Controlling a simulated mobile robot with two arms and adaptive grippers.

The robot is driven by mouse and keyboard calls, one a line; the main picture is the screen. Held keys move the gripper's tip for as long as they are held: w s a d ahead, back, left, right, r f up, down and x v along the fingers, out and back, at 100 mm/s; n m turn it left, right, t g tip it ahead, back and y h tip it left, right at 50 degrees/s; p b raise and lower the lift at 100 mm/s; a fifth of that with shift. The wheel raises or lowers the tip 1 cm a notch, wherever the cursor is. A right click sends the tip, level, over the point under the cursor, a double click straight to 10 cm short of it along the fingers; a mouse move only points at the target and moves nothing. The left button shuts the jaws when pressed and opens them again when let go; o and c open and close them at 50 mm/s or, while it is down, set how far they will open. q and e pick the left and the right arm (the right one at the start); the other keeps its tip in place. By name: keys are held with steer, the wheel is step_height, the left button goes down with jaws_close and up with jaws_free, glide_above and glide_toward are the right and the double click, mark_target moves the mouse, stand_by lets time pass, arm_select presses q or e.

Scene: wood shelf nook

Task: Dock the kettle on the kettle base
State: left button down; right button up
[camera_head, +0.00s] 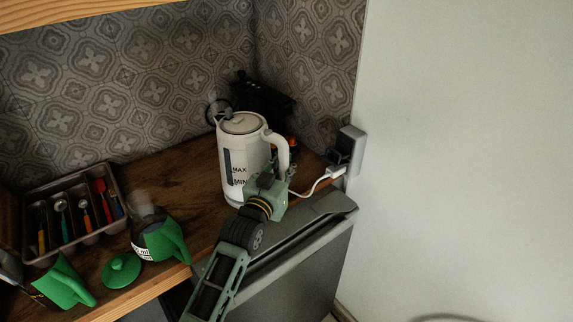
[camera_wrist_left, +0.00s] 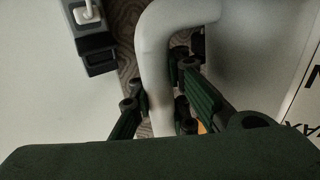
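The white kettle (camera_head: 235,160), with a grey lid and MAX and MIN marks, is upright above the wooden counter near its front edge. Its handle (camera_head: 281,150) points right. My left gripper (camera_head: 275,178) is at the handle's lower part. In the left wrist view the handle (camera_wrist_left: 154,60) passes between the fingers of my left gripper (camera_wrist_left: 162,95); whether they press on it is unclear. I cannot make out the kettle base; the kettle and my gripper cover that area. A white cable (camera_head: 318,184) leads from there to a wall socket (camera_head: 348,150). My right gripper is out of view.
A cutlery tray (camera_head: 112,178) stands at the left. A green-handled glass jug (camera_head: 162,238), a green lid (camera_head: 121,270) and another green-handled item (camera_head: 66,283) lie near the front edge. A black object (camera_head: 262,100) stands behind the kettle. A pale wall or panel (camera_head: 460,150) bounds the right.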

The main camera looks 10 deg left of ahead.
mark_target(282, 176)
arm_select(q)
steer(key=shift+f+b, duration=0.4)
steer(key=shift+f, duration=0.1)
stand_by(0.8)
steer(key=c, duration=2)
jaws_free()
steer(key=shift+s, duration=0.1)
steer(key=shift+f, duration=0.3)
steer(key=shift+s+a+r+p, duration=0.1)
steer(key=shift+s+r+p, duration=0.05)
steer(key=shift+s+p, duration=0.45)
steer(key=shift+s+a+r+p, duration=0.1)
steer(key=shift+s+p, duration=0.25)
steer(key=shift+s, duration=0.4)
steer(key=shift+s+a+p, duration=0.2)
steer(key=shift+s+p, duration=0.5)
steer(key=shift+s, duration=0.65)
steer(key=shift+s+a+p, duration=0.15)
steer(key=shift+s+p, duration=0.5)
steer(key=shift+s, duration=0.65)
steer(key=s, duration=0.1)
steer(key=s+p, duration=0.1)
steer(key=s, duration=0.1)
steer(key=shift+a, duration=0.2)
steer(key=shift+f, duration=0.15)
